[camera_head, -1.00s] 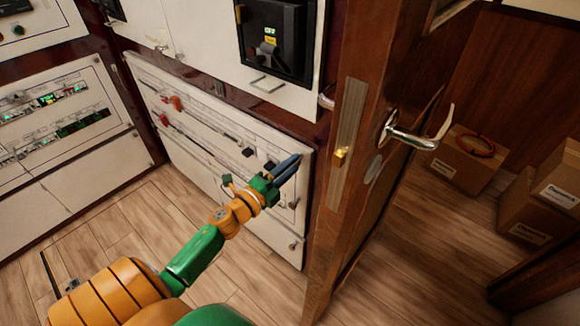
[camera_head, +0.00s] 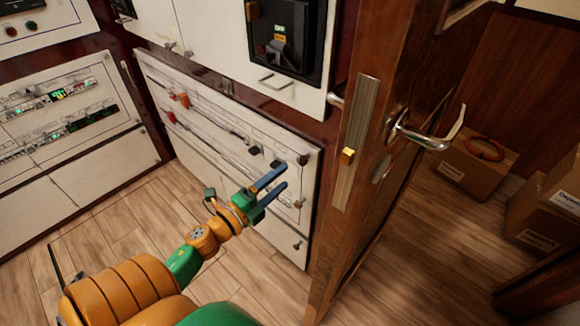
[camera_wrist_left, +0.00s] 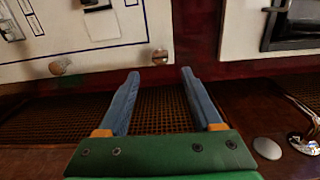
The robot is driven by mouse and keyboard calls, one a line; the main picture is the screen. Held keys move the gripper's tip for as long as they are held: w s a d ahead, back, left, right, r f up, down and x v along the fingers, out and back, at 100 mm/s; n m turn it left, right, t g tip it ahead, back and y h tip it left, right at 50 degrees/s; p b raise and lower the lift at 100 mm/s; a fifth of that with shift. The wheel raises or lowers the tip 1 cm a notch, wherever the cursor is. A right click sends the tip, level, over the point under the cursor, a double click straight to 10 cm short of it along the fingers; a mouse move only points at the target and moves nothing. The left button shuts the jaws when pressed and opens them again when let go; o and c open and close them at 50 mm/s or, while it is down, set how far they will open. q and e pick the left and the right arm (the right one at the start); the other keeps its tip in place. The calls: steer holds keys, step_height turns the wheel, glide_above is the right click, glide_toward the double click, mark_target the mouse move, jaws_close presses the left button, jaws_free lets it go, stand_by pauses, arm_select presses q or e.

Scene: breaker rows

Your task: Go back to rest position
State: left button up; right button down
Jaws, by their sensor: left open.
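My left gripper (camera_head: 277,184) has blue fingers on a green and orange arm that comes in from the lower left. It is open and empty, in front of the right part of the white breaker panel (camera_head: 215,165). In the left wrist view the two fingers (camera_wrist_left: 157,78) stand apart with nothing between them. Their tips lie near the panel's edge, next to a round knob (camera_wrist_left: 160,57). I cannot tell whether they touch anything. My right gripper is not in view.
An open wooden door (camera_head: 375,190) with a metal handle (camera_head: 425,140) stands close to the right of the gripper. Cardboard boxes (camera_head: 478,170) lie beyond it. A black breaker unit (camera_head: 285,40) is above the panel. The wooden floor (camera_head: 115,215) at left is clear.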

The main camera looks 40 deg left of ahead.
arm_select(q)
steer(key=shift+s, duration=0.15)
steer(key=s+f+n+g+y+p, duration=0.1)
steer(key=s+f+n+g+p, duration=0.2)
steer(key=f, duration=0.4)
steer(key=s+d+f+n+g+y, duration=0.1)
steer(key=s+f+n+g, duration=0.1)
steer(key=f+n, duration=0.3)
steer(key=s+f+n+g+y+p, duration=0.1)
steer(key=s+f+n+g+p, duration=0.15)
steer(key=f, duration=0.55)
steer(key=s+d+f+n+g+h+p, duration=0.1)
steer(key=s+d+f+n+g, duration=0.2)
steer(key=s, duration=0.8)
steer(key=s+d+f+n+g+p, duration=0.1)
steer(key=s+d+f+n+g, duration=0.2)
steer(key=s, duration=0.9)
steer(key=d+f+g, duration=0.3)
steer(key=d+f, duration=0.1)
steer(key=f, duration=0.1)
steer(key=shift+s+d+f+h+p, duration=0.15)
steer(key=shift+f+h+p, duration=0.05)
steer(key=shift+h+p, duration=0.2)
steer(key=shift+g, duration=0.25)
